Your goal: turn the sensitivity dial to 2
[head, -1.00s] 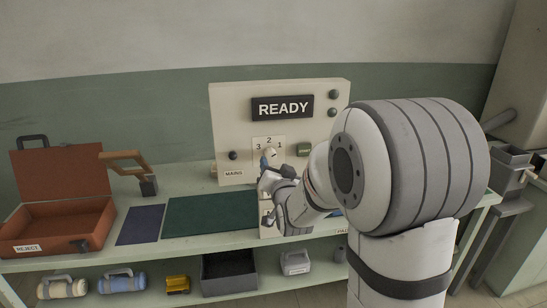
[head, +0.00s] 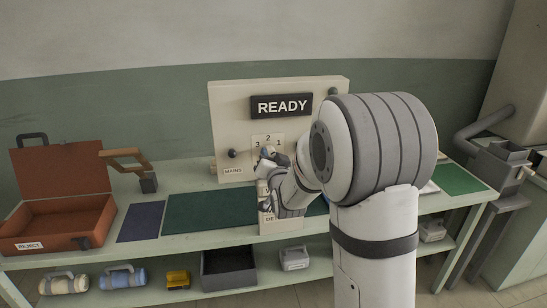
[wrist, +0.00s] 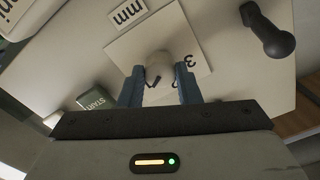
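The sensitivity dial (wrist: 158,66) is a pale round knob on a white number plate (wrist: 130,50) in the wrist view. A 3 shows to its right there; which number it points to I cannot tell. In the head view the plate (head: 268,139) shows 3, 2 and 1, and my gripper hides the knob. My gripper (wrist: 161,76) has its two blue fingers on either side of the knob, with narrow gaps seeming to show between fingers and knob. In the head view my gripper (head: 266,155) is at the panel front.
The cream panel (head: 229,110) carries a READY display (head: 281,106) and a dark MAINS knob (head: 232,154). A START button (wrist: 93,101) lies beside the plate. An open red REJECT case (head: 60,215) and a green mat (head: 205,212) are on the bench, left.

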